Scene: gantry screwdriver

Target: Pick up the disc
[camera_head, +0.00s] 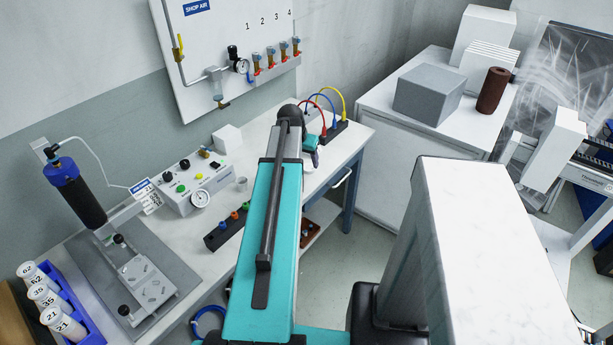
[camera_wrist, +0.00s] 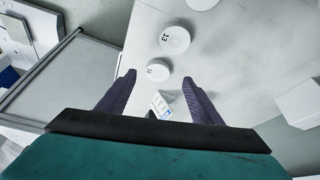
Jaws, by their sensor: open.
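In the wrist view three white round discs show on a pale surface. A larger disc (camera_wrist: 174,40) carries a dark marking like "13". A smaller disc (camera_wrist: 157,70) with a dark marking is close to it and shows between my fingertips. A third disc (camera_wrist: 202,4) is cut by the top edge. My gripper (camera_wrist: 157,82) is open, with its two dark fingers apart and nothing visible held between them. I cannot tell how far the discs are beyond the fingers. In the head view my arm covers part of the bench, and I cannot make out the discs.
In the head view a control box (camera_head: 195,187) and a screwdriver on its fixture (camera_head: 136,280) stand on the left bench. Red, blue and yellow cables (camera_head: 322,97) arch near my arm's end. A grey block (camera_head: 429,95) sits on the right cabinet. A small card (camera_wrist: 160,106) shows between the fingers.

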